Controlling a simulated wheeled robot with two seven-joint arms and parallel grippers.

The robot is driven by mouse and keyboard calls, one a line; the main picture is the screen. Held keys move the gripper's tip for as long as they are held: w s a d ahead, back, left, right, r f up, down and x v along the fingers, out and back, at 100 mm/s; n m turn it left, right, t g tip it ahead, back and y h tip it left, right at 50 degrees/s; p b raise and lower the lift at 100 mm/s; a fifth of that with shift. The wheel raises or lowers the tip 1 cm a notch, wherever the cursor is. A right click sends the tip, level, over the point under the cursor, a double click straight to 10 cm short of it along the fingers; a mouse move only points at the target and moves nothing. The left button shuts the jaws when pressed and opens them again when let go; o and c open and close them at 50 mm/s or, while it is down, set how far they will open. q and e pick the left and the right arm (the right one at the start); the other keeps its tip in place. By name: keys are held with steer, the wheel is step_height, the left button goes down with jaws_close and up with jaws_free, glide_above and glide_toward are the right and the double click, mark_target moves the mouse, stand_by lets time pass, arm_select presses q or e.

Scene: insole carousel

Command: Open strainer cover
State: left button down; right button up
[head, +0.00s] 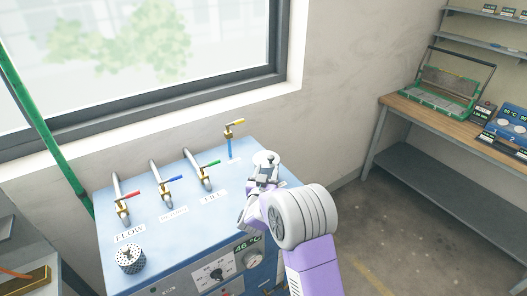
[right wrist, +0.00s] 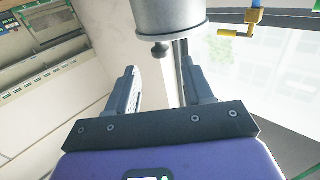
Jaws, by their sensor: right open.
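A round whitish cap (head: 266,157) stands at the back right of the blue machine (head: 150,205); I take it to be the strainer cover. My right gripper (head: 264,172) is right in front of it in the head view and hides its lower part. In the right wrist view a grey metal cylinder (right wrist: 168,16) with a small knob (right wrist: 160,49) and a thin rod (right wrist: 183,75) shows at the top, beyond the fingers. The right gripper (right wrist: 163,85) is open, its fingers on either side of the rod's line; I cannot tell whether anything touches. My left gripper is out of view.
Three brass taps with red (head: 123,196), blue (head: 172,180) and green (head: 209,164) handles stand on the machine. A yellow-handled valve (head: 233,127) stands behind. A perforated metal cup (head: 130,260) is at the front left. A wooden bench (head: 420,113) stands at the right.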

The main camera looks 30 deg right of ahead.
mark_target(270, 160)
steer(key=shift+w+d+f, duration=0.1)
steer(key=shift+w+f, duration=0.05)
steer(key=shift+w, duration=0.35)
steer(key=shift+x, duration=3.4)
steer(key=shift+s+d, duration=0.1)
jaws_close()
